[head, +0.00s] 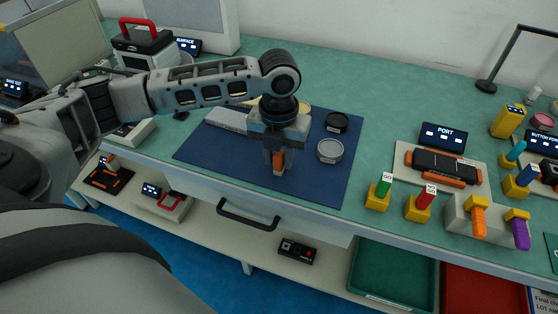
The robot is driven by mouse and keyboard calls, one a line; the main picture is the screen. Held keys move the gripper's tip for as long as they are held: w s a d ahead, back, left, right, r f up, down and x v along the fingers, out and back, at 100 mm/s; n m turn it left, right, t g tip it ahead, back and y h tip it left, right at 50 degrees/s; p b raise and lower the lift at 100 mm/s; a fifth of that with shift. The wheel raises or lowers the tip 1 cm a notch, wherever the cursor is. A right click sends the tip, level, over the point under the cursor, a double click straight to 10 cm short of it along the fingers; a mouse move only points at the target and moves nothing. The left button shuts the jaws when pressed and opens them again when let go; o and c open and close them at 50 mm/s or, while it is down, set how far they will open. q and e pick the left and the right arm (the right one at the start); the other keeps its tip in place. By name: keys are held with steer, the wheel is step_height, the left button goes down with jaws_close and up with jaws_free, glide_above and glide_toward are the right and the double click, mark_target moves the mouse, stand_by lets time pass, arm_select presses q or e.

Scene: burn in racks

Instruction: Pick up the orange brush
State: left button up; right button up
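The orange brush (279,157) is on or just above the dark blue mat (215,157), and only a small orange part of it shows. My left gripper (278,166) points down over the mat, with its fingers around that orange part. The gripper and wrist hide the rest of the brush. I cannot tell whether the fingers press on it or stand a little apart from it. My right gripper is not in view.
A dark round tin (336,122) and a grey-lidded tin (330,151) stand right of the gripper. A grey keyboard-like block (227,119) lies behind it. Farther right are a PORT display (443,138) and several colored connectors. Green and red trays sit on the lower shelf.

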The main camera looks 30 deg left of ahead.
arm_select(q)
jaws_close()
steer(key=shift+r, duration=0.1)
